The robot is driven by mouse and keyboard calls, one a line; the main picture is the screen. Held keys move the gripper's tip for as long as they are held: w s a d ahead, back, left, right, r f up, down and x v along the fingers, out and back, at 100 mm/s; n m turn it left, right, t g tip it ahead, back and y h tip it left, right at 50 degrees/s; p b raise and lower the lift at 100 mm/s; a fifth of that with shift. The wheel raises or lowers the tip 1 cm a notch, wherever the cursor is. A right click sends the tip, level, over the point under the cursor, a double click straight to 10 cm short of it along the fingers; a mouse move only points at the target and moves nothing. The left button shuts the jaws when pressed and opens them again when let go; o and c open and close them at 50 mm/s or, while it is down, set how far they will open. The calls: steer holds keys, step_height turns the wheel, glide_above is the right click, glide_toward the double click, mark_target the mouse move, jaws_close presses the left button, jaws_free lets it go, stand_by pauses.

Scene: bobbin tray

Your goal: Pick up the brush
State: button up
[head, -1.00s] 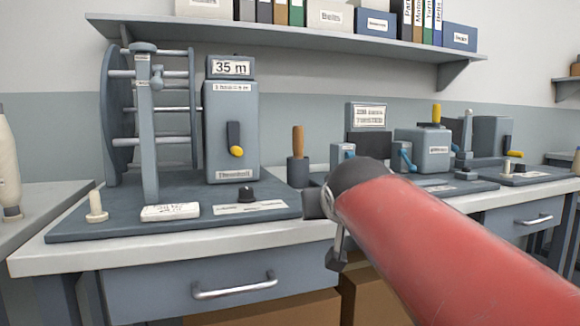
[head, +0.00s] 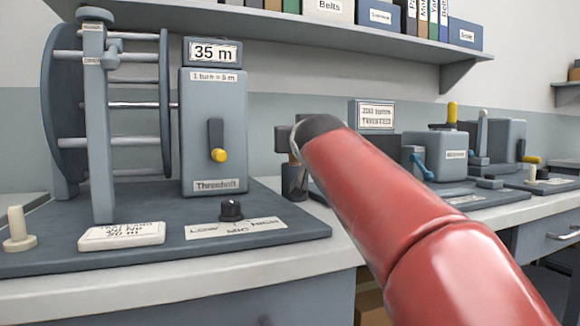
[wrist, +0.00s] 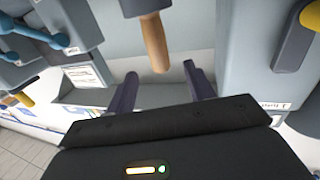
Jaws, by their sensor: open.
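The brush shows as a wooden handle (wrist: 154,42) standing in a dark cup (wrist: 138,5) in the wrist view, which looks upside down. In the head view the cup (head: 294,184) stands on the bench right of the grey Threnholt machine, and most of the handle is hidden behind my gripper (head: 283,139). In the wrist view my gripper (wrist: 159,70) is open, with its fingers on either side of the handle's free end. Nothing is held. Whether the fingers touch the handle cannot be told. The brush's bristles are hidden.
The machine box (head: 213,130) with a yellow-tipped lever and the reel (head: 97,110) stand on the left. A sign (head: 375,115) and another lever machine (head: 440,153) stand on the right. A shelf (head: 300,38) runs above.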

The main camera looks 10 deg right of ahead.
mark_target(295, 161)
steer(key=w, duration=0.2)
steer(key=w+p, duration=0.1)
steer(key=w, duration=0.2)
steer(key=w+p, duration=0.1)
steer(key=w, duration=0.2)
steer(key=shift+d+r, duration=0.3)
steer(key=shift+d, duration=0.1)
steer(key=c, duration=1)
steer(key=shift+c, duration=0.2)
